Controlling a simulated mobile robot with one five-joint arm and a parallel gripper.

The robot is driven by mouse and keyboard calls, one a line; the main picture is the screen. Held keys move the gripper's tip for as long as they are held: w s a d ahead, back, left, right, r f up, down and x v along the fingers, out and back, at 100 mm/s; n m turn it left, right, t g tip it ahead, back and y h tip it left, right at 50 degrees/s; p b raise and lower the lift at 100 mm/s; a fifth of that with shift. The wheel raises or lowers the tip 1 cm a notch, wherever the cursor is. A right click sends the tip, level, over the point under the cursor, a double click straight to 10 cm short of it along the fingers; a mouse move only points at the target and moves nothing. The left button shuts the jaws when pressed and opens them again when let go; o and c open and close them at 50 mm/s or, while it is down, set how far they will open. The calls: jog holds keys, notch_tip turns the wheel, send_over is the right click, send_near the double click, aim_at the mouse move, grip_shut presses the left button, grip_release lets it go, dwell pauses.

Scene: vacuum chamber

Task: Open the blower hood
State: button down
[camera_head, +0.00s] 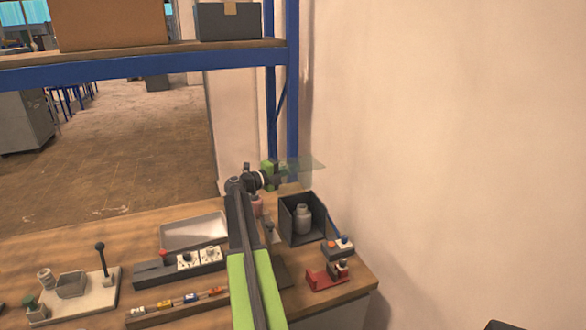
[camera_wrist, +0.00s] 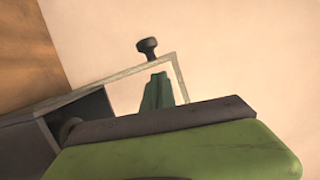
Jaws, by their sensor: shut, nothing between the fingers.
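The blower box (camera_head: 302,236) is a dark, open-fronted box at the right of the bench, with a pale jar (camera_head: 303,218) inside. A translucent greenish panel (camera_head: 308,163), which looks like the hood, shows above and behind it, apart from the box's front opening. In the wrist view, a pale-framed clear pane (camera_wrist: 120,82) with a dark knob (camera_wrist: 147,46) stands beside a grey box wall. My gripper (camera_head: 276,178) is at the panel's left side, shut and empty. Its green finger (camera_wrist: 157,93) overlaps the pane in the wrist view; I cannot tell whether they touch.
A blue shelf post (camera_head: 292,90) and the wall stand close behind and right. On the bench are a grey tray (camera_head: 194,231), a control strip (camera_head: 180,266), a lever plate (camera_head: 85,295) and a red stand (camera_head: 327,277). The shelf (camera_head: 140,66) overhangs at upper left.

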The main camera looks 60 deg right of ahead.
jog(key=w+a, duration=0.2)
jog(key=a, duration=0.9)
jog(key=shift+r, duration=0.3)
jog(key=shift+a, duration=0.1)
jog(key=shift+r+p, duration=0.1)
jog(key=shift+p, duration=0.25)
